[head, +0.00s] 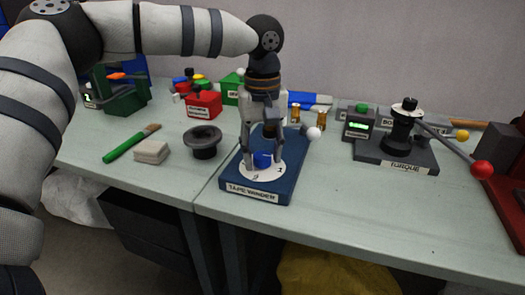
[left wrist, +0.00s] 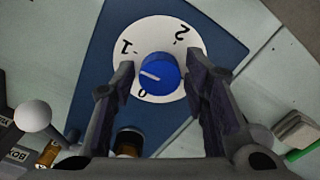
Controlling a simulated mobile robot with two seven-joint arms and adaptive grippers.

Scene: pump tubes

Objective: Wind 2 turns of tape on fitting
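The blue tape winder base (head: 233,185) stands on the bench with a white dial (head: 262,174) and a blue knob (head: 263,158). My left gripper (head: 262,160) points down over the knob. In the left wrist view my left gripper (left wrist: 158,73) is open, its fingertips on either side of the blue knob (left wrist: 160,74) with gaps visible. The white dial (left wrist: 165,28) carries 0, 1 and 2; the knob's white line points left, between 0 and 1. A dark and brass part (left wrist: 130,144) is partly hidden by the gripper. My right gripper is out of view.
Brass fittings (head: 321,119) stand behind the winder, near a white ball (head: 314,133). A black funnel-like cup (head: 202,141), beige block (head: 151,151) and green-handled brush (head: 131,143) lie left. The torque stand (head: 395,158) is right. The front right bench is clear.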

